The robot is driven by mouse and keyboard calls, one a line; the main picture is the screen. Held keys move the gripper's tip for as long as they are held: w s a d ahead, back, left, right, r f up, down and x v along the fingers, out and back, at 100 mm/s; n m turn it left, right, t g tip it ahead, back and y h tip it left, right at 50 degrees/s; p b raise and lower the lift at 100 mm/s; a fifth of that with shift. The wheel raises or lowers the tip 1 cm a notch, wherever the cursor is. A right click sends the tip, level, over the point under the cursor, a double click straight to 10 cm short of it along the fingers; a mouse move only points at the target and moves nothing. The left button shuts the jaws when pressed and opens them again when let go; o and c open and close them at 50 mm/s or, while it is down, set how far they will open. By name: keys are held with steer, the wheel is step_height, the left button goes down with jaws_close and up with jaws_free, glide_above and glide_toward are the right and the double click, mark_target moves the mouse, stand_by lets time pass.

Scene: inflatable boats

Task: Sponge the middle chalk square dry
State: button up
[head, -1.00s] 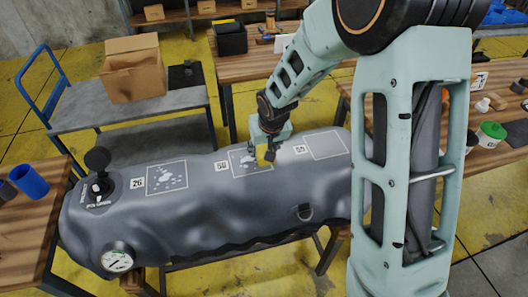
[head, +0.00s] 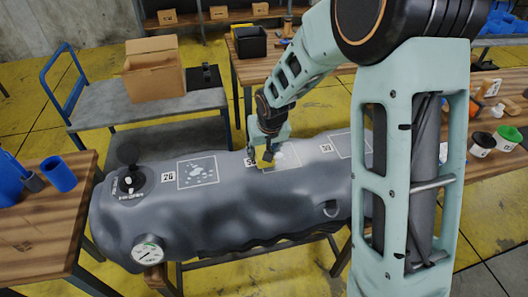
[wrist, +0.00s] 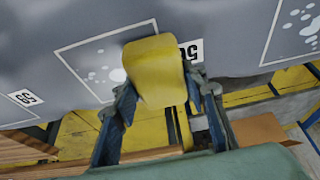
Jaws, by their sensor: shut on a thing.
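The grey boat tube (head: 255,205) lies across the picture. Its middle chalk square (head: 283,157) is a thin white outline with pale wet spots inside; it also shows in the wrist view (wrist: 86,62). My gripper (head: 265,158) is shut on a yellow sponge (wrist: 154,72), which also shows in the head view (head: 267,158). The sponge is over the square's left part in the head view, beside its number label (wrist: 190,51). It hides part of the square and spots. I cannot tell whether it touches the tube.
The left chalk square (head: 198,173) holds white spots. The right square (head: 352,144) is partly behind my arm. A black valve (head: 129,180) and a gauge (head: 148,252) sit at the tube's left end. A cart with a cardboard box (head: 155,75) stands behind; wooden tables flank the tube.

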mark_target(264, 147)
steer(key=r, duration=0.1)
steer(key=r+p, duration=0.1)
steer(key=r, duration=0.1)
steer(key=shift+w+d, duration=0.1)
steer(key=shift+d, duration=0.2)
steer(key=shift+w+r+p, duration=0.1)
steer(key=shift+r+p, duration=0.35)
steer(key=shift+r, duration=0.3)
steer(key=shift+r+p, duration=0.9)
steer(key=shift+r, duration=0.55)
